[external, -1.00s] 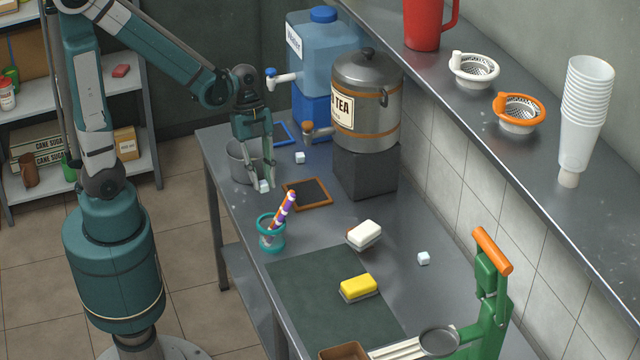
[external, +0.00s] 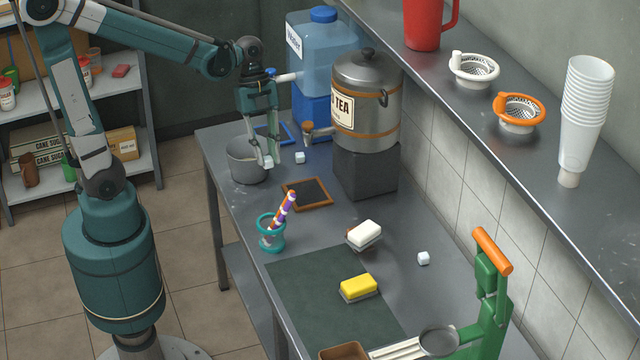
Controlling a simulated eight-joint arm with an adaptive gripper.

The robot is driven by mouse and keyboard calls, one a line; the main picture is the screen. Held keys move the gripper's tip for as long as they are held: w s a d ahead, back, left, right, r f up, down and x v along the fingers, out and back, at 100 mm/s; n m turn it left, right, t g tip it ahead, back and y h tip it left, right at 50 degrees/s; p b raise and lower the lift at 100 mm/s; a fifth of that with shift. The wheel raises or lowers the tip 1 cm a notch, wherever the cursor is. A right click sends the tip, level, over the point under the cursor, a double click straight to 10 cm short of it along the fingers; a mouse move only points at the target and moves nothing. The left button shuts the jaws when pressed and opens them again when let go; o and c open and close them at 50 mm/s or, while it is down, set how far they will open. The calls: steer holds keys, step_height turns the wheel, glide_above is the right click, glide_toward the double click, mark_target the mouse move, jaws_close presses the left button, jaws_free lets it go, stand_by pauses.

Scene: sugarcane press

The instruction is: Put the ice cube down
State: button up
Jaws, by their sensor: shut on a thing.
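My gripper (external: 265,161) is shut on a small white ice cube (external: 267,163) at its fingertips. The fingers partly cover the cube. They point down in front of the right side of a grey metal bucket (external: 245,170) at the far left of the counter. I cannot tell from this view whether the cube is over the bucket's rim or beside it. A second ice cube (external: 300,158) lies on the counter to the right of my gripper. A third ice cube (external: 423,258) lies farther forward on the right.
A small framed board (external: 307,194), a teal cup with a striped stick (external: 271,236), white (external: 364,234) and yellow (external: 358,287) blocks stand on the counter (external: 236,207). The tea urn (external: 366,105) and water jug (external: 322,50) stand behind. A green press (external: 490,310) is front right.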

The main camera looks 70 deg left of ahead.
steer(key=w+d+b, duration=0.1)
steer(key=w+d, duration=0.1)
steer(key=d, duration=3.7)
step_height(320, 180, down, 11)
steer(key=shift+s+d+m, duration=0.3)
steer(key=shift+d, duration=0.1)
steer(key=shift+f+b, duration=0.75)
steer(key=shift+f, duration=2.45)
steer(key=shift+f+b, duration=0.5)
steer(key=shift+f, duration=1.35)
steer(key=shift+f, duration=0.15)
